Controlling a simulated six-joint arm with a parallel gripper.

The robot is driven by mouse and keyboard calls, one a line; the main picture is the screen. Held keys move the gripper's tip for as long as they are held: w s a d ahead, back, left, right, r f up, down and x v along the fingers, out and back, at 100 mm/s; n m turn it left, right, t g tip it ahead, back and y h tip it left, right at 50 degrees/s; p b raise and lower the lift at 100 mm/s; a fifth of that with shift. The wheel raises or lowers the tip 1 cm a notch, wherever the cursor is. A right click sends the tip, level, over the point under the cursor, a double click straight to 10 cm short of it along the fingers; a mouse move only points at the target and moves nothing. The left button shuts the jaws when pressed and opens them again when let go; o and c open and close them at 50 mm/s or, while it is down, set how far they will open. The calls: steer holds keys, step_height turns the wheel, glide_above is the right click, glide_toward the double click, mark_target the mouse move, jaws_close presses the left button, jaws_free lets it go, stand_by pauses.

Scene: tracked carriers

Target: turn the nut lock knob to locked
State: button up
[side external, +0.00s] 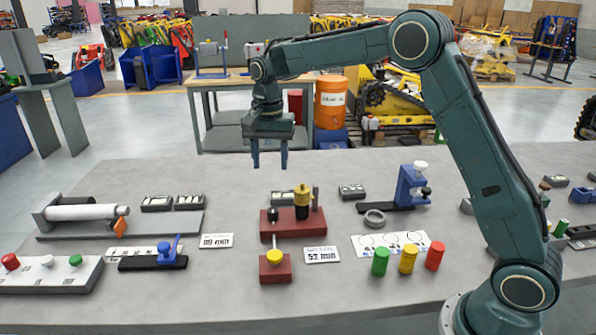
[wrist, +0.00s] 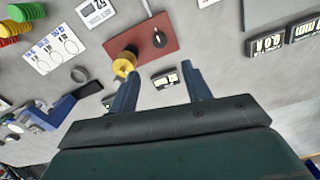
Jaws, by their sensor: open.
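A red base plate (side external: 310,229) stands mid-table with a gold and black cylinder (side external: 302,197), a small black knob (side external: 272,215) and a dark post on it. A smaller red block (side external: 275,275) in front carries a yellow knob (side external: 274,257) with a thin rod. I cannot tell which one is the nut lock knob or read its setting. My gripper (side external: 270,166) is open and empty, pointing down above and behind the red plate. In the wrist view the gold cylinder (wrist: 123,66) and black knob (wrist: 160,41) show beyond the fingers, apart from them.
A blue stand (side external: 411,188) and a grey ring (side external: 374,219) are to the right. Green (side external: 380,262), yellow (side external: 408,259) and red (side external: 434,256) pieces stand near a white card. A roller fixture (side external: 82,212) and blue clamp (side external: 165,252) are left. The air around my gripper is clear.

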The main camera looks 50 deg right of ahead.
mark_target(273, 210)
step_height(273, 210, down, 14)
steer(key=shift+r, duration=0.15)
stand_by(0.7)
steer(key=c, duration=1)
